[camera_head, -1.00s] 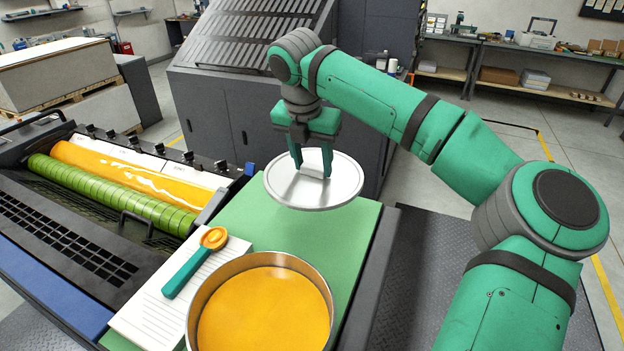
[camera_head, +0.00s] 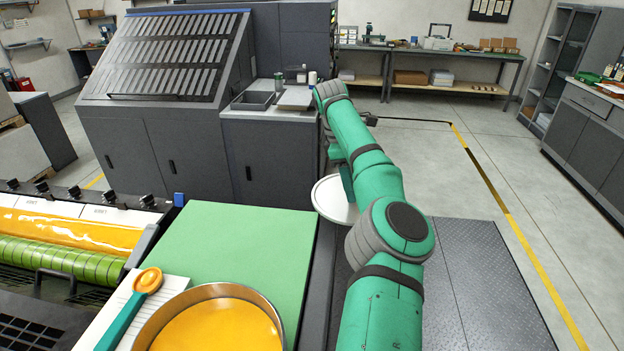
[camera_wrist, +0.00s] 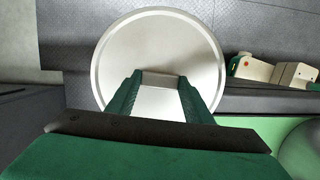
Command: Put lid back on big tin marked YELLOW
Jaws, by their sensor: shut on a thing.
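The lid (camera_head: 328,197) is a round pale metal disc, seen in the head view just right of the green worktop. My gripper is mostly hidden behind my arm there. In the wrist view my gripper (camera_wrist: 160,82) is shut on the lid's handle, and the lid (camera_wrist: 150,40) fills the space beyond the fingers. The big tin (camera_head: 205,291) stands open on the green worktop at the bottom of the head view, full of orange-yellow ink. Its lower part is out of frame and no marking is legible. The lid is apart from the tin, up and to its right.
A teal spatula (camera_head: 122,318) with inky tip lies on a paper pad (camera_head: 172,286) left of the tin. The green worktop (camera_head: 240,240) behind the tin is clear. The press with inked rollers (camera_head: 60,250) is at left. A dark cabinet (camera_head: 270,150) stands behind.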

